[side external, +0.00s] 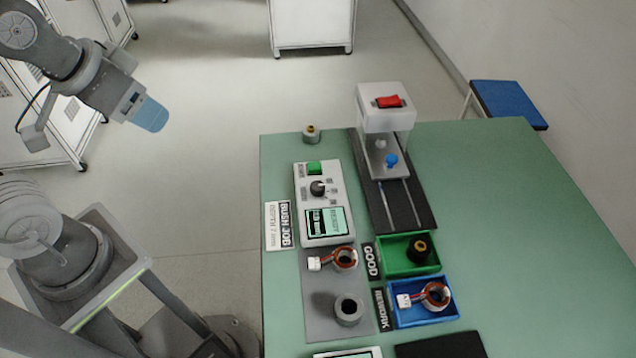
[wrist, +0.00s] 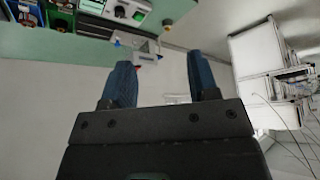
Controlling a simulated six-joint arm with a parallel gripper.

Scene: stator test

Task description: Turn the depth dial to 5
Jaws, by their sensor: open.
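The depth dial (side external: 317,187) is a dark round knob on a light grey control box (side external: 327,234) on the green table. A green button (side external: 314,168) sits above the dial and a lit screen (side external: 325,221) below it. The dial's setting is too small to read. A card beside the box seems to read "BUSH JOB, DEPTH 7 mm" (side external: 279,224). My gripper (side external: 150,114) is at the upper left, off the table and well apart from the box. In the wrist view its two blue fingers (wrist: 160,85) are spread, with nothing between them.
A press with a red switch (side external: 388,101) stands right of the box. Below are a green tray (side external: 388,268) and a blue tray (side external: 452,312) holding parts. A grey mat (side external: 318,328) bears a wired coil part (side external: 345,258) and a ring (side external: 348,310). The table's right side is clear.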

